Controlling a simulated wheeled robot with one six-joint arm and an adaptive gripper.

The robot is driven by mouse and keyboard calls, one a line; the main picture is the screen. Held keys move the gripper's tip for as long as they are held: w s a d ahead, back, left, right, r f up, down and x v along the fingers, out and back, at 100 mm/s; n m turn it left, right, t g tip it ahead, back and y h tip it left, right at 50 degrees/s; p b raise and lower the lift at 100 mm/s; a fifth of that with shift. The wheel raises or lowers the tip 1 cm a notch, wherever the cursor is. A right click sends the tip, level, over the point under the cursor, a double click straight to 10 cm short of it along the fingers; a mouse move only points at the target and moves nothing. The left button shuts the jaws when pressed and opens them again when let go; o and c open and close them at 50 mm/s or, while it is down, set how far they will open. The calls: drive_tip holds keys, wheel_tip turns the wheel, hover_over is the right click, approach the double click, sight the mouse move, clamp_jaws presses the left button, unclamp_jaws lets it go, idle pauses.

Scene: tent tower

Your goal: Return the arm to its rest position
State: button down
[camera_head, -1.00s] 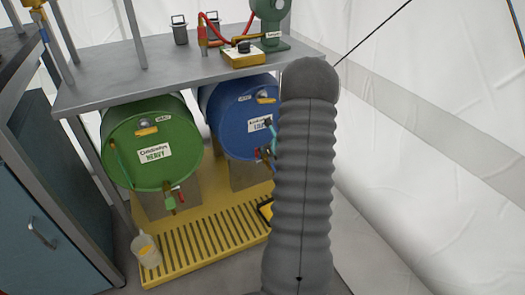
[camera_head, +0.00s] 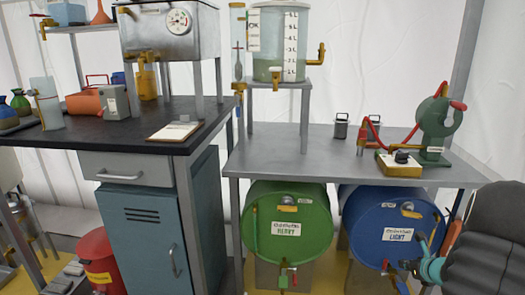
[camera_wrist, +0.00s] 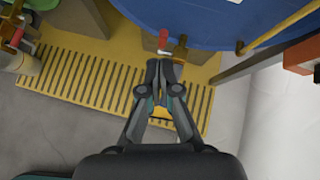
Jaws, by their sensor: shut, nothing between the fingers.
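My arm shows as a dark sleeve at the lower right edge of the head view, in front of the blue drum (camera_head: 372,222) labelled light. In the wrist view my gripper (camera_wrist: 166,66) is shut, with its two fingers together and nothing between them. The fingers point toward the brass and red tap (camera_wrist: 176,46) of the blue drum, which also shows in the wrist view (camera_wrist: 205,15). I cannot tell whether they touch it. Below them is the yellow slatted tray (camera_wrist: 85,80).
The grey bench (camera_head: 330,165) stands over the green drum (camera_head: 275,235) and blue drum, with a green pump (camera_head: 436,125) on top. A dark-topped cabinet (camera_head: 150,235) stands left, and a red bucket (camera_head: 97,258) is on the floor. A white tent wall (camera_wrist: 285,115) is at right.

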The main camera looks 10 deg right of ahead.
drive_tip(key=s+a+r+n+g+y, duration=0.25)
drive_tip(key=s+a+n, duration=0.35)
drive_tip(key=a+n, duration=0.35)
drive_tip(key=s+a+r+n+g+y, duration=0.2)
drive_tip(key=s+a+r+n+g, duration=0.3)
drive_tip(key=a+n, duration=0.5)
drive_tip(key=s+a+r+n+t+h, duration=0.3)
drive_tip(key=s+a+r+n+h, duration=0.1)
drive_tip(key=s+a+r+n, duration=1.1)
drive_tip(key=a, duration=0.3)
drive_tip(key=shift+s+r, duration=0.2)
drive_tip(key=shift+s, duration=0.2)
